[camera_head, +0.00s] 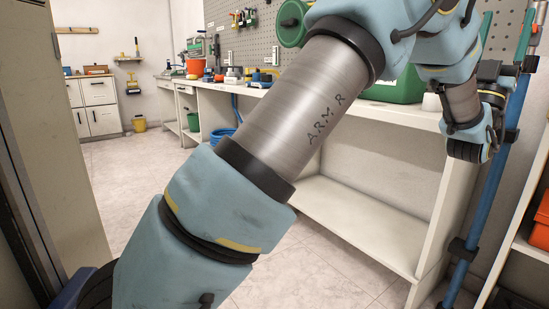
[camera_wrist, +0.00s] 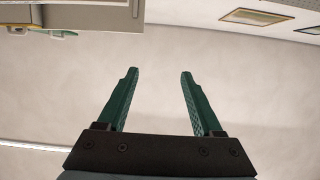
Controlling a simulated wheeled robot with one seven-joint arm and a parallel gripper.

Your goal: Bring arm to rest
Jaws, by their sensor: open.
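My gripper's two green fingers (camera_wrist: 155,100) show in the wrist view. They stand apart with nothing between them, and a plain pale wall fills the view behind them. In the head view my arm crosses the picture from the lower left to the upper right, bent at the top. Its far end hangs at the right, in front of the wall near the right end of the workbench (camera_head: 419,208).
A green container (camera_head: 398,88) stands on the workbench, partly behind my arm. A blue pole (camera_head: 493,185) and a shelf with an orange bin (camera_head: 541,222) are close at the right. A pale panel (camera_head: 62,130) stands close at the left. The tiled floor (camera_head: 120,185) is clear between.

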